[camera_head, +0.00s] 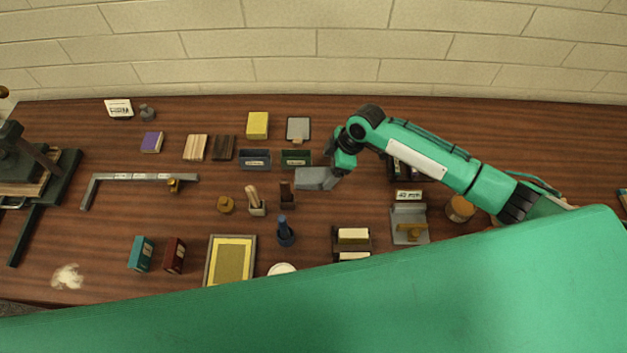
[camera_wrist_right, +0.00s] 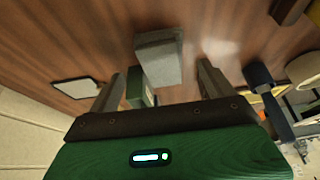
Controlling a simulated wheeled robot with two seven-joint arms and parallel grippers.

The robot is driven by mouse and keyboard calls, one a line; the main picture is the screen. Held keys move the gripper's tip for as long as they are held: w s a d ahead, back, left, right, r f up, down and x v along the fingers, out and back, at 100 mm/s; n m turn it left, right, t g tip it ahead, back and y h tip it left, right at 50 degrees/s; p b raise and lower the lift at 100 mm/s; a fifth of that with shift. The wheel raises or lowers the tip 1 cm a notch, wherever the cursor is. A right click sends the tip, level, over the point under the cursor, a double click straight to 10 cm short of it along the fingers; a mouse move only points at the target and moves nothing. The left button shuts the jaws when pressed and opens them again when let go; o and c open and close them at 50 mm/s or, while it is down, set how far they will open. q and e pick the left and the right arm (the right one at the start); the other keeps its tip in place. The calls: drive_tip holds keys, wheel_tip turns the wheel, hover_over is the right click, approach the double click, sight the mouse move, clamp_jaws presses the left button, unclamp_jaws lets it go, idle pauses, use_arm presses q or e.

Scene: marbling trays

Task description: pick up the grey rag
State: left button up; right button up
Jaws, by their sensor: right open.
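The grey rag (camera_head: 312,178) looks like a folded, flat block on the brown table, just in front of the small green box (camera_head: 296,160). It also shows in the right wrist view (camera_wrist_right: 158,58), ahead and between the two fingers. My right gripper (camera_head: 335,177) reaches in from the right, low at the rag's right end. In the wrist view its fingers (camera_wrist_right: 160,72) are apart, one on each side of the rag. I cannot tell whether they touch it. My left gripper is out of view.
A dark blue box (camera_head: 255,160) and a grey slate (camera_head: 298,125) lie beyond the rag. A small brown block (camera_head: 287,192) and a blue-handled tool (camera_head: 286,232) stand nearer. A brush holder (camera_head: 257,208) is to the left.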

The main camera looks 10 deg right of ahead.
sight(320, 176)
drive_tip(key=shift+b+x, duration=2.4)
drive_tip(key=shift+x, duration=0.15)
drive_tip(key=shift+a+r, duration=0.1)
drive_tip(key=shift+a, duration=0.05)
drive_tip(key=c, duration=1.1)
